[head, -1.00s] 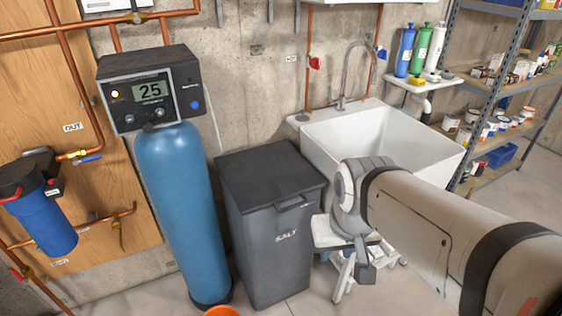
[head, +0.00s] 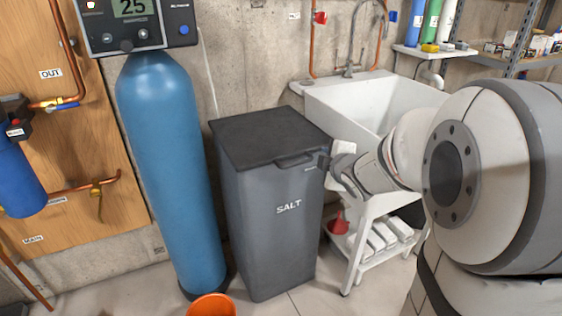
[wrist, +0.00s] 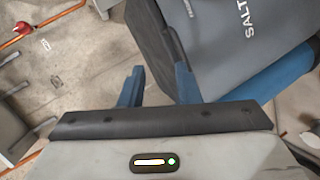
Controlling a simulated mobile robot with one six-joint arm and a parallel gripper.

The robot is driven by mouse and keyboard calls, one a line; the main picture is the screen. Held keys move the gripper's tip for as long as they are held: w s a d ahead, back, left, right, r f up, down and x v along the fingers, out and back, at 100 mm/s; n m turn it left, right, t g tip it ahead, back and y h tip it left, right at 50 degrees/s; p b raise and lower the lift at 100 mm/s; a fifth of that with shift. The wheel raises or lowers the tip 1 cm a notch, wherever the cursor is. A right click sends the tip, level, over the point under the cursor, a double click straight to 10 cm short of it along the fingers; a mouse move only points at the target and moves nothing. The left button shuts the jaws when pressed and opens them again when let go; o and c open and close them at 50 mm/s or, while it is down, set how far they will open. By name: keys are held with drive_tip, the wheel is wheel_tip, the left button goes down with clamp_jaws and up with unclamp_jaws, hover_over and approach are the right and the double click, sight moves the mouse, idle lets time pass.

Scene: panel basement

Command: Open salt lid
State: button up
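The grey salt bin (head: 272,235) stands upright with SALT on its front. Its dark lid (head: 265,135) lies flat and shut, with a handle lip (head: 294,160) at the front edge. My gripper (head: 325,161) is at the lid's right front corner, close beside the handle lip. In the wrist view, my gripper (wrist: 158,80) shows two blue fingers spread apart. A dark edge, seemingly the lid's (wrist: 150,35), runs down between them. I cannot tell whether the fingers touch it.
A blue tank (head: 168,165) stands close left of the bin. A white sink (head: 355,108) and a stand with a lower shelf (head: 360,262) are at the right. An orange bucket (head: 211,306) sits on the floor in front. Shelves (head: 500,62) stand at the far right.

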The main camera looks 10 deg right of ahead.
sight(300, 164)
drive_tip(key=w+a+f+n+y+b, duration=0.1)
drive_tip(key=w+f+n+b, duration=0.1)
drive_tip(key=w, duration=0.1)
drive_tip(key=w+a+f+n+t+y+b, duration=0.1)
drive_tip(key=w+a+f+n+b, duration=0.1)
drive_tip(key=w+f, duration=0.1)
drive_tip(key=w+a+f+n+y+b, duration=0.1)
drive_tip(key=w+f+b, duration=0.1)
drive_tip(key=w+f, duration=0.1)
drive_tip(key=shift+w+a+n+y, duration=0.35)
drive_tip(key=shift+w+n+y, duration=0.05)
drive_tip(key=shift+w, duration=0.35)
drive_tip(key=shift+c, duration=0.4)
clamp_jaws()
